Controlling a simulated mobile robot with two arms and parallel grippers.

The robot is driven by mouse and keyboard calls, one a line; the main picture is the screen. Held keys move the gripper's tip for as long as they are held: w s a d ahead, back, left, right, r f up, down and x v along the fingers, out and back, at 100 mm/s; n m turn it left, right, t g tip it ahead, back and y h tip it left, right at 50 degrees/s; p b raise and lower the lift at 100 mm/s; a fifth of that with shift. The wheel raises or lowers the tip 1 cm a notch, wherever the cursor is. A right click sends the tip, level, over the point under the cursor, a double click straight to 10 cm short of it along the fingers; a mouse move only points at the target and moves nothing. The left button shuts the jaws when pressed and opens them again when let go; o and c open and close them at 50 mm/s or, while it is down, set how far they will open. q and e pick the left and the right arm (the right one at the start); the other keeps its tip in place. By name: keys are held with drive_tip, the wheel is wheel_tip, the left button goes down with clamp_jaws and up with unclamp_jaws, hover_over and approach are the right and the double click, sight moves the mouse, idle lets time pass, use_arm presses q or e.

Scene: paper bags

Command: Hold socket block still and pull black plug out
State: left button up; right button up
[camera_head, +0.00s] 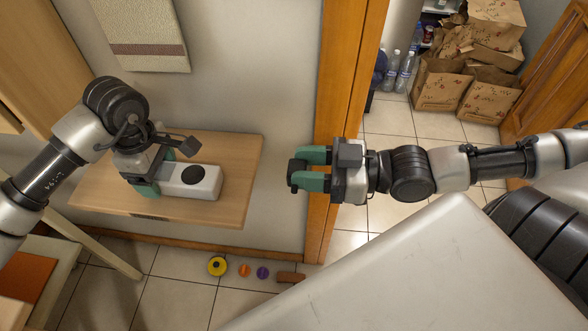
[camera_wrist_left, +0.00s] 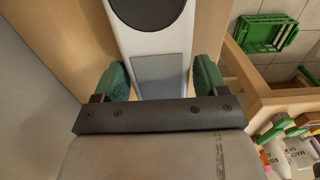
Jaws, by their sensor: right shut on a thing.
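The white socket block (camera_head: 205,180) with a round black face lies on a light wooden shelf at the left. In the left wrist view the block (camera_wrist_left: 150,42) runs up from between the green fingers. My right gripper (camera_head: 308,169) is shut on the small black plug (camera_head: 297,168), in the air right of the shelf and apart from the block.
The wooden shelf (camera_head: 235,150) is otherwise clear. A wooden door frame (camera_head: 343,80) stands behind my right gripper. Paper bags (camera_head: 437,85) and bottles (camera_head: 404,72) are beyond it. Small coloured things (camera_head: 245,270) lie on the floor. A green crate (camera_wrist_left: 265,33) shows in the left wrist view.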

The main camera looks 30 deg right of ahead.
use_arm(q)
drive_tip(key=shift+o, duration=1.3)
wheel_tip(320, 180, up, 12)
drive_tip(key=shift+s+f, duration=0.1)
